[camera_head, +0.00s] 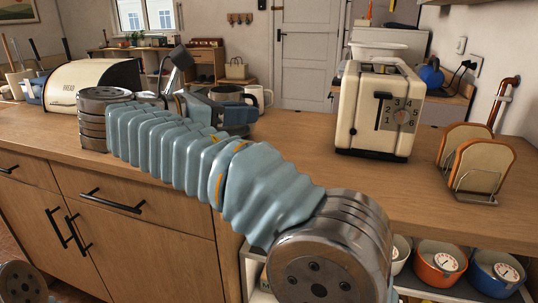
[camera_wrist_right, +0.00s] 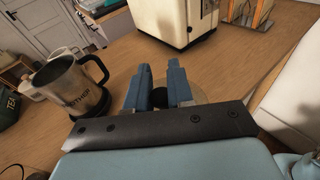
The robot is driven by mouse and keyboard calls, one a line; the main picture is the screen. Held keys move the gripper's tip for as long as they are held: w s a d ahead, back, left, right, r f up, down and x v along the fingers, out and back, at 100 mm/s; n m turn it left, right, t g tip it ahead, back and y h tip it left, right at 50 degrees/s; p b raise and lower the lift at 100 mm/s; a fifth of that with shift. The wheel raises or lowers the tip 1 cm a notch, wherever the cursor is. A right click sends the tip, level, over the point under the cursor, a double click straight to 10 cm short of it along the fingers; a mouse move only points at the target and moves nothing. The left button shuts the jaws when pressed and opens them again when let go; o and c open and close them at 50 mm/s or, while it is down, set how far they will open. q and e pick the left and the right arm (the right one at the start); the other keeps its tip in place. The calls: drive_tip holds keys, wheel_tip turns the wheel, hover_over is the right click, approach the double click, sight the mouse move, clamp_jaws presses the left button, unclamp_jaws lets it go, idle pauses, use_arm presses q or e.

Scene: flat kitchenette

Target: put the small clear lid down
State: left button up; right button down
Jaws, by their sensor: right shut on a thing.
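My right gripper (camera_wrist_right: 160,76) is shut on the small clear lid (camera_wrist_right: 203,96). The lid shows as a faint see-through disc around and beyond the fingers, with a dark knob between them. It is over or on the wooden counter; I cannot tell whether it touches. In the head view my right arm's blue sleeve crosses the counter, and the right gripper (camera_head: 236,113) is partly seen beside the mugs; the lid is hidden there. My left gripper is not in view.
A metal mug (camera_wrist_right: 75,88) stands left of the gripper in the wrist view. A cream toaster (camera_head: 378,112) and a toast rack (camera_head: 475,165) stand to the right. Counter between gripper and toaster is clear.

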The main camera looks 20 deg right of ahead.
drive_tip(key=d+f, duration=0.2)
drive_tip(key=w+d+f+b, duration=0.1)
drive_tip(key=f, duration=0.1)
drive_tip(key=w+d+f, duration=0.1)
drive_tip(key=d+f, duration=0.1)
drive_tip(key=shift+d+b, duration=0.3)
drive_tip(key=f, duration=0.1)
drive_tip(key=f+b, duration=0.1)
drive_tip(key=f, duration=0.1)
drive_tip(key=shift+w+d+f, duration=0.15)
drive_tip(key=shift+d+f, duration=0.05)
drive_tip(key=shift+d, duration=0.15)
drive_tip(key=shift+f, duration=0.15)
drive_tip(key=shift+f, duration=0.15)
drive_tip(key=shift+f, duration=0.5)
